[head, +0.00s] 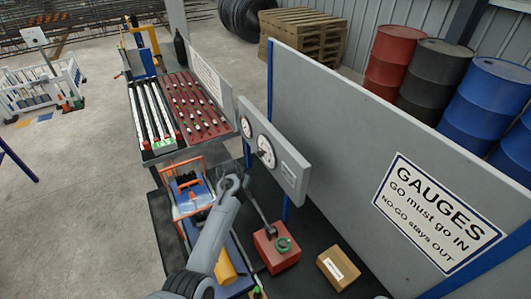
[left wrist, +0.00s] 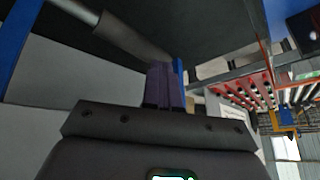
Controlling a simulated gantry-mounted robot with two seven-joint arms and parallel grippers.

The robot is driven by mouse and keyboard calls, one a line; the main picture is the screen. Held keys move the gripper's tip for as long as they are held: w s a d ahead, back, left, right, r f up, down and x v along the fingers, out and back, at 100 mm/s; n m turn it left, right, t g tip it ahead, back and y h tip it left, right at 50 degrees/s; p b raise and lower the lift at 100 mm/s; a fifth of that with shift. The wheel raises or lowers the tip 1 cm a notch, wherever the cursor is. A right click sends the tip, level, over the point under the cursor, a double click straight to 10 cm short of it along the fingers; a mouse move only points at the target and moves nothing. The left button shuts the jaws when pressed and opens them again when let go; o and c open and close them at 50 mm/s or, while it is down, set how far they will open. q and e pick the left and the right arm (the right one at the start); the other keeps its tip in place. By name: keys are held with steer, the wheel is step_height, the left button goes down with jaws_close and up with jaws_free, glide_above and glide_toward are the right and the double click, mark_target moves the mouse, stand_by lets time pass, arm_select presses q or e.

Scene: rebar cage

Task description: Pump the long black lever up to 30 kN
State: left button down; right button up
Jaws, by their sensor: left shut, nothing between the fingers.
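The long lever (head: 260,215) rises from a red pump box (head: 276,250) with a green ring on it, leaning up and left toward my left gripper (head: 231,180). In the left wrist view, a light rod with a thick dark sleeve (left wrist: 128,38), which looks like the lever, passes just beyond my shut, empty fingers (left wrist: 164,84). I cannot tell whether they touch it. A dial gauge (head: 266,151) and a smaller one (head: 246,127) are on a grey panel above the pump; their readings are too small to read. My right gripper is not in view.
The grey gauge panel (head: 290,178) stands close right of my left gripper. An orange-framed tray (head: 181,205) lies to its left. A cardboard box (head: 338,267) sits right of the pump. A tall grey partition (head: 350,110) bounds the right. Open floor lies far left.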

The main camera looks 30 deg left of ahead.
arm_select(q)
steer(key=shift+f, duration=0.55)
step_height(320, 180, up, 10)
steer(key=s+d+p, duration=0.1)
steer(key=d+p, duration=0.1)
steer(key=p, duration=1)
steer(key=shift+d+f, duration=0.2)
steer(key=shift+f, duration=0.05)
steer(key=shift+s+f, duration=0.1)
steer(key=shift+s, duration=0.05)
